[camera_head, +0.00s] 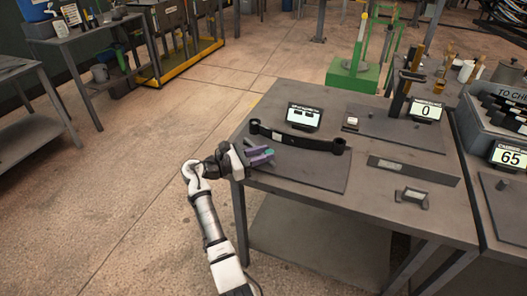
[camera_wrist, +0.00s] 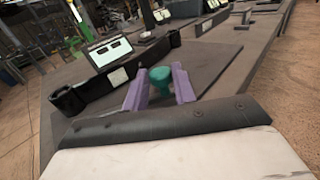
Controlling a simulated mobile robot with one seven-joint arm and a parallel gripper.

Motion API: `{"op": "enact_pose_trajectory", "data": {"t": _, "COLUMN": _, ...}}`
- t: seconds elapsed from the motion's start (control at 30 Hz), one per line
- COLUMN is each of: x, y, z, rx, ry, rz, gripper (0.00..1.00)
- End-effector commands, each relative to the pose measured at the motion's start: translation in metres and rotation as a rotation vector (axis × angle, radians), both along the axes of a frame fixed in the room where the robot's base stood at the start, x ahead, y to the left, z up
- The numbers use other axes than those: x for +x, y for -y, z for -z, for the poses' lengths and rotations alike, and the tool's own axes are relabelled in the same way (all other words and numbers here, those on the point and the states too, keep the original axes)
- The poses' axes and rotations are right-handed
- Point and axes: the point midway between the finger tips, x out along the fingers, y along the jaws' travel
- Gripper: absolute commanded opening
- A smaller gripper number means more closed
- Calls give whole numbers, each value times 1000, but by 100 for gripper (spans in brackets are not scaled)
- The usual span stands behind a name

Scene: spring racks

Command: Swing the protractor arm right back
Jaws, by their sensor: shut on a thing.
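My gripper (camera_head: 262,157), with purple fingers, is at the left edge of the near table. In the wrist view my gripper (camera_wrist: 159,93) has its fingers on either side of a green knob (camera_wrist: 160,75) and is shut on it. The knob stands by a dark flat plate (camera_head: 320,174). A curved black bar (camera_head: 300,141) with an eye at each end lies behind the gripper. I cannot make out a protractor arm or scale; what is under the knob is hidden by the fingers.
A small display (camera_head: 304,116) showing dashes stands behind the bar. Another display (camera_head: 426,111) reads 0, and one at the far right (camera_head: 509,155) reads 65. A dark strip (camera_head: 413,171) and a small block (camera_head: 411,197) lie right of the plate. Floor left of the table is clear.

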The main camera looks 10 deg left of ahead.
Motion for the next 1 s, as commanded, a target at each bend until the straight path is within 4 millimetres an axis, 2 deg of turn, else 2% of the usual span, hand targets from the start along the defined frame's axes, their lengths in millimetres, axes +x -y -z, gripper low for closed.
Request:
{"op": "enact_pose_trajectory", "data": {"t": 0.5, "x": -1, "y": -1, "z": 1, "rx": 0, "ry": -1, "rz": 19, "gripper": 0}}
{"op": "enact_pose_trajectory", "data": {"t": 0.53, "x": -1, "y": -1, "z": 1, "rx": 0, "ry": -2, "rz": 19, "gripper": 30}}
{"op": "enact_pose_trajectory", "data": {"t": 0.67, "x": -1, "y": -1, "z": 1, "rx": 0, "ry": -1, "rz": 18, "gripper": 47}}
{"op": "enact_pose_trajectory", "data": {"t": 1.0, "x": -2, "y": -3, "z": 1, "rx": 1, "ry": -1, "rz": 16, "gripper": 48}}
